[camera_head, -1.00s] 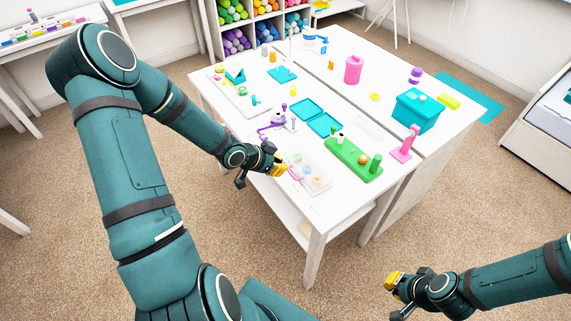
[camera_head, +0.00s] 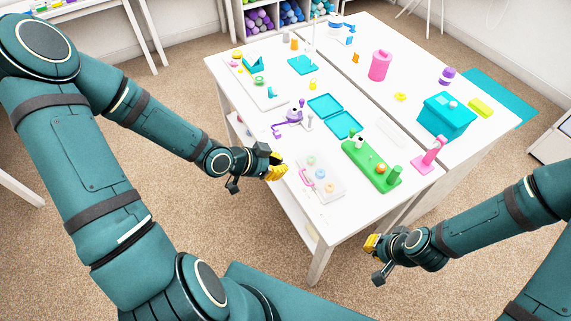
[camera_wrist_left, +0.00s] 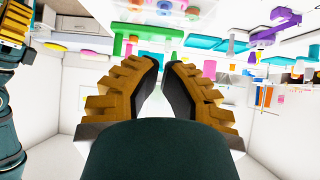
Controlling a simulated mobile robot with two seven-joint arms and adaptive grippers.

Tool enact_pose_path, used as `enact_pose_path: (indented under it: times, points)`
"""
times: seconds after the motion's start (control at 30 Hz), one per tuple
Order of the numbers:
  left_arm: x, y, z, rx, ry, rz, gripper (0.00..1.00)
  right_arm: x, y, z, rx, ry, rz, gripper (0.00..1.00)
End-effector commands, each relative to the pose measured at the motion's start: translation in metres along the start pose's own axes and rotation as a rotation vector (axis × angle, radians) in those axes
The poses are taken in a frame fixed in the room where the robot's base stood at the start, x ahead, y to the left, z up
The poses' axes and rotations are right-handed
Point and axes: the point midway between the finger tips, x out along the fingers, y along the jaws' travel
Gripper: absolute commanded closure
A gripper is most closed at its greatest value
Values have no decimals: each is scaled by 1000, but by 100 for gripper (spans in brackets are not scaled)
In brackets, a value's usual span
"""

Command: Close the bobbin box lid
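A clear box (camera_head: 331,190) with several coloured bobbins and a pink piece (camera_head: 305,179) at its left end lies near the table's front edge. Its lid is too faint to tell apart. Two flat teal panels (camera_head: 344,125) lie side by side behind it, like an opened case. My left gripper (camera_head: 277,168) is left of the clear box, at the table edge. In the left wrist view its yellow fingers (camera_wrist_left: 163,62) stand slightly apart with nothing between them. Bobbins show beyond the tips. My right gripper (camera_head: 372,245) is in front of the table's right side, away from the box; its finger gap is unclear.
A green rack (camera_head: 371,167) stands right of the clear box, with a pink stand (camera_head: 429,155) and a teal bin (camera_head: 445,117) further right. A purple item (camera_head: 290,117) lies behind the box. A bare strip of white table (camera_head: 345,228) lies in front.

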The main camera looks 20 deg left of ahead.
Motion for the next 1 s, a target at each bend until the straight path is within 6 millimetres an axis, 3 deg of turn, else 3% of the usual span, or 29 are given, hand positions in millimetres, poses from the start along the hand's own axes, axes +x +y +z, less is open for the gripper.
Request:
enact_pose_path:
  times: [0.27, 0.77, 1.0]
  points:
    - [16, 8, -2, 11, 7, 12, 100, 7, 3, 1, 1, -1, 2, 100]
    - [107, 9, -2, 11, 5, 13, 100, 25, 9, 3, 1, 0, 6, 100]
    - [126, 8, 21, 8, 4, 10, 100, 27, 9, 4, 0, 0, 6, 100]
